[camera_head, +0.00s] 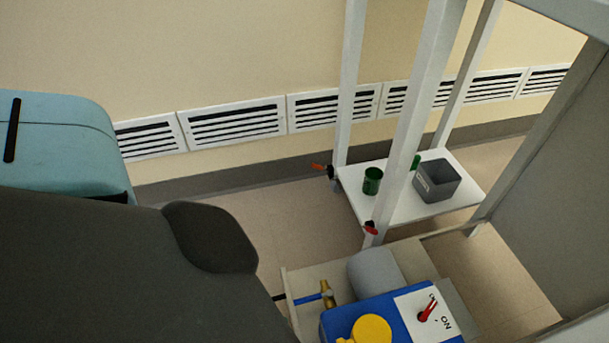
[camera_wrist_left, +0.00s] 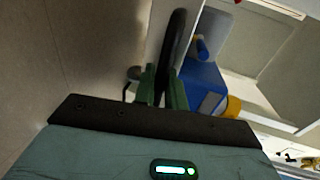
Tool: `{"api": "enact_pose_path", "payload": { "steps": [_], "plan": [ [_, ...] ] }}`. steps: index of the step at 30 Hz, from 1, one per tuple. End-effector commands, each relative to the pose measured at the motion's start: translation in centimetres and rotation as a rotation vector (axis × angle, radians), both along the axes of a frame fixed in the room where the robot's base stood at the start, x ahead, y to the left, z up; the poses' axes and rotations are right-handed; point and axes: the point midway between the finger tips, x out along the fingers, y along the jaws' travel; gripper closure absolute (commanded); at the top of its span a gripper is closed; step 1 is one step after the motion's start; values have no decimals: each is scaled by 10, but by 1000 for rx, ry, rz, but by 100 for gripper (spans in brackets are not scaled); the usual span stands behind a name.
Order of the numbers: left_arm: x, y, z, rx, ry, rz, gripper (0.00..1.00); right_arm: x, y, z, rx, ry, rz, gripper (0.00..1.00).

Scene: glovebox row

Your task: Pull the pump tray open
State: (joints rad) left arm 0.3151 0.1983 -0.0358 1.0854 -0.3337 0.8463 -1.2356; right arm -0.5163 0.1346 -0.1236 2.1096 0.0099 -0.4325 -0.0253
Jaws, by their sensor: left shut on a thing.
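The pump tray (camera_head: 296,283) is a pale tray low in the frame. On it sits a blue pump (camera_head: 385,302) with a yellow cap (camera_head: 371,329), a white panel with a red switch and a grey cylinder (camera_head: 373,271). The pump also shows in the left wrist view (camera_wrist_left: 205,78), right of the fingers. There my left gripper (camera_wrist_left: 162,88) has its green fingers shut on a dark, narrow handle (camera_wrist_left: 178,40) along the tray's near side. In the head view my dark arm hides this gripper and most of the handle. My right gripper is not in view.
A white lower shelf (camera_head: 415,212) behind the tray carries a green cup (camera_head: 372,181) and a grey box (camera_head: 436,182). White frame posts (camera_head: 412,120) rise beside it. Vents (camera_head: 237,121) line the wall. The floor (camera_head: 300,215) left of the shelf is clear.

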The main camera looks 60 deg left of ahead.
Motion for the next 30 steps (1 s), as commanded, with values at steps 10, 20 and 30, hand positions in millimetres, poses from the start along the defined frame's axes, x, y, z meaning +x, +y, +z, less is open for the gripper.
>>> {"api": "enact_pose_path", "payload": {
  "steps": [10, 20, 30],
  "plan": [
    [-33, 13, 0, -1, -2, 2, 100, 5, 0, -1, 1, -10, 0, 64],
    [-35, 14, 0, -1, -2, 3, 100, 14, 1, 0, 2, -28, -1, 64],
    [-34, 13, 0, -1, -1, 2, 70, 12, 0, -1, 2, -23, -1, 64]
  ]
}}
